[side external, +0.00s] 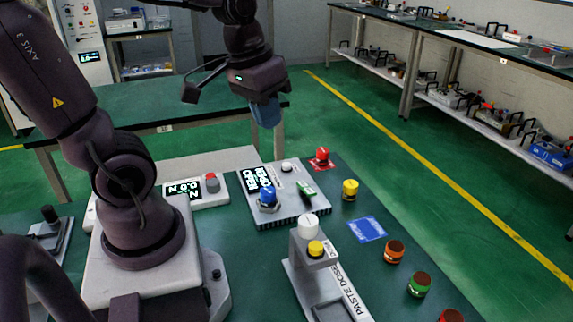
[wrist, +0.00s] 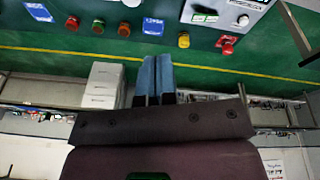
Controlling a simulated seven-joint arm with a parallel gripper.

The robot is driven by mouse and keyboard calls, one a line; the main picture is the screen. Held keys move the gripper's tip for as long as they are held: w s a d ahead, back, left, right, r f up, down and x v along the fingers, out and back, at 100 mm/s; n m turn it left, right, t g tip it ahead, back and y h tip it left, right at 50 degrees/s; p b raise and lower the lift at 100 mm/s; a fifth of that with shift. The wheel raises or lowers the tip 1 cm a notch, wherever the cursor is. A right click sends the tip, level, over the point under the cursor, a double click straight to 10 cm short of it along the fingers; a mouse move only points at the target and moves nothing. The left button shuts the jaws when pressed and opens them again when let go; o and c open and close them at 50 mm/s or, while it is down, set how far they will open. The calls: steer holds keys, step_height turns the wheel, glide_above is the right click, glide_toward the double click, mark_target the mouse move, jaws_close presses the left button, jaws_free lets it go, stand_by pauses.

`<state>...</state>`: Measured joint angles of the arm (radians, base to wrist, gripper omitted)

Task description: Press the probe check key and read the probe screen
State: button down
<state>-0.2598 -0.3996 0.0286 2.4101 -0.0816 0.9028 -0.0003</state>
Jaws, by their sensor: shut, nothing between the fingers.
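My gripper (side external: 266,114) is shut and empty, its blue fingers pointing down, raised behind the work table, clear of the devices. In the wrist view its fingers (wrist: 155,78) lie side by side. A generator box (side external: 290,213) carries a lit screen (side external: 262,180), a blue knob (side external: 268,195), a white button (side external: 287,166) and a green switch (side external: 306,189). To its left, a smaller white box (side external: 223,197) has a black screen (side external: 182,189), reading roughly "N 0.0", and a grey key with a red top (side external: 212,182). No probe label is legible.
A paste doser (side external: 308,250) stands in front. A blue card (side external: 367,229) and several coloured jars (side external: 393,251) lie along the right. Green floor is open beyond.

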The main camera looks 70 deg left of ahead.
steer(key=w+a+f+n+h, duration=0.3)
steer(key=w+a+f+n, duration=0.2)
steer(key=a+f+n, duration=0.3)
steer(key=n+t, duration=0.6)
steer(key=n, duration=0.4)
glide_above(286, 165)
step_height(286, 165, down, 8)
steer(key=shift+h, duration=0.4)
steer(key=shift+f, duration=0.1)
steer(key=shift+s+f, duration=0.1)
steer(key=shift+f, duration=4.25)
steer(key=shift+f, duration=0.4)
